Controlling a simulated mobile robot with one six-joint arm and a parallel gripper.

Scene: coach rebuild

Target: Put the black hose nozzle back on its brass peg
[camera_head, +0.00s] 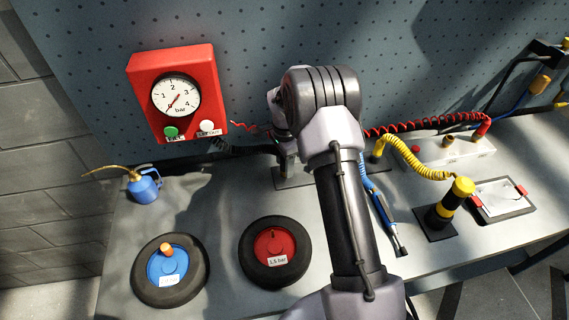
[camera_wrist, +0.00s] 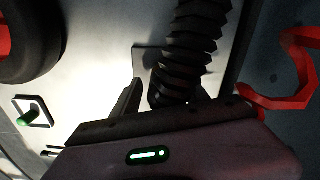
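A black ribbed hose (camera_wrist: 192,45) runs down to my gripper (camera_wrist: 160,98) in the wrist view. One dark finger stands close left of the hose's lower end; the other finger is not clear, so I cannot tell whether the nozzle is gripped. A grey square plate (camera_wrist: 143,58) lies behind the hose; it also shows below my wrist in the head view (camera_head: 292,179). A black hose (camera_head: 245,150) lies along the back of the bench towards my wrist. I cannot make out the brass peg for certain; a small framed plate with a green-looking stub (camera_wrist: 30,113) shows at lower left.
A red gauge box (camera_head: 143,80) hangs on the pegboard. A blue oil can (camera_head: 145,187) and two black-tyred wheels (camera_head: 143,289) (camera_head: 250,270) are left of my arm. A blue tool (camera_head: 383,212), yellow-and-black nozzle (camera_head: 440,212), white block (camera_head: 450,152) and clipboard (camera_head: 500,198) are to the right.

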